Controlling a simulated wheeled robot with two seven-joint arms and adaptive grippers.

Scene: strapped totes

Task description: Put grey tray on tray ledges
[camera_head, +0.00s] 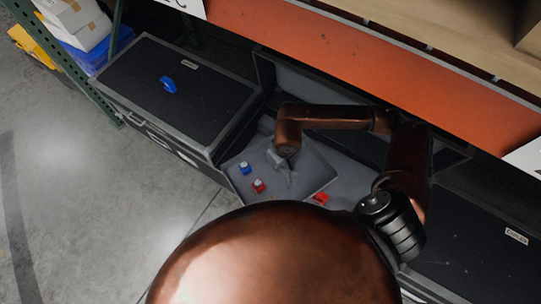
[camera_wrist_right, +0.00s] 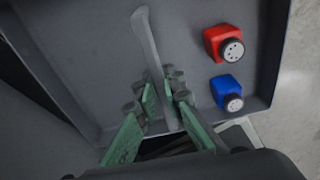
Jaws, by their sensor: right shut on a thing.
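The grey tray (camera_head: 312,168) is at the open middle tote (camera_head: 350,178), over its left part, and looks turned relative to the tote. It carries a blue-bodied item (camera_head: 245,168) and a red-bodied item (camera_head: 258,186). In the right wrist view the tray (camera_wrist_right: 95,55) fills most of the picture, with the red item (camera_wrist_right: 224,43) and blue item (camera_wrist_right: 226,92) near one side. My right gripper (camera_wrist_right: 166,100) is shut on the tray's thin grey handle (camera_wrist_right: 147,45). I cannot make out the ledges or whether the tray touches them. My left gripper is not in view.
Another red item (camera_head: 320,198) lies in the tote, outside the tray. An orange shelf beam (camera_head: 380,65) hangs over the back. The grey floor (camera_head: 110,215) at front left is clear.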

